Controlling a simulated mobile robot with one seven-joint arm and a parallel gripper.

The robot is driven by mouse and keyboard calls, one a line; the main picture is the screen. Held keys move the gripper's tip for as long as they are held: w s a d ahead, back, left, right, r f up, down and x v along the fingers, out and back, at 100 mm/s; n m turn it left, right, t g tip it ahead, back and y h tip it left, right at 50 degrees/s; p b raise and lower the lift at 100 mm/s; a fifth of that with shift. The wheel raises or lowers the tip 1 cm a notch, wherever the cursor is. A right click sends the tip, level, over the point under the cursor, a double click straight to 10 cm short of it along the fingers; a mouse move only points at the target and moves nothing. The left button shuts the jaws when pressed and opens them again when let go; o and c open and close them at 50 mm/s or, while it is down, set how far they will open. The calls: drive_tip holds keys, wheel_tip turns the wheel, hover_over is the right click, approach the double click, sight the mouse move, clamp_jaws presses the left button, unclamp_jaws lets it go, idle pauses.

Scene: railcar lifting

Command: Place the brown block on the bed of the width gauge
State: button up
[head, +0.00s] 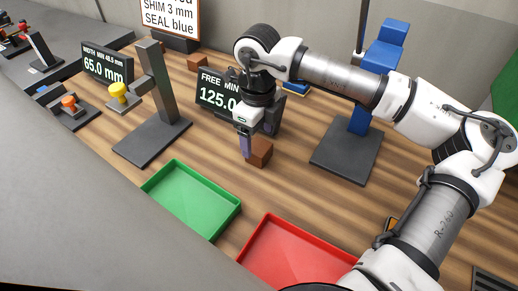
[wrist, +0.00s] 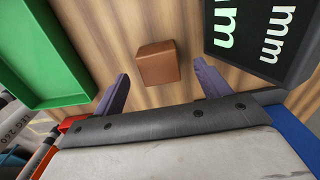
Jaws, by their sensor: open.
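The brown block (head: 261,153) stands on the wooden table in front of the "FREE" display. In the wrist view the brown block (wrist: 158,63) lies between and slightly beyond the two purple fingers. My gripper (head: 247,147) is pointed down, right at the block in the head view, and partly covers it. In the wrist view my gripper (wrist: 161,70) is open, with a gap on both sides of the block. The width display (head: 106,65) reads 65.0 mm at the left. A low dark fixture with an orange knob (head: 69,103) sits before it; its bed is hard to make out.
A green tray (head: 190,197) and a red tray (head: 295,250) lie at the front. A blue stand (head: 362,115) is at right. Another brown block (head: 197,62) lies behind.

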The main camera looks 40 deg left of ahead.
sight(259, 146)
drive_tip(key=f, duration=0.2)
drive_tip(key=f+p, duration=0.1)
drive_tip(key=f, duration=0.1)
drive_tip(key=shift+s+d+f, duration=0.1)
drive_tip(key=shift+d+f, duration=0.05)
drive_tip(key=shift+d, duration=0.05)
drive_tip(key=shift+c, duration=0.2)
drive_tip(key=c, duration=1.2)
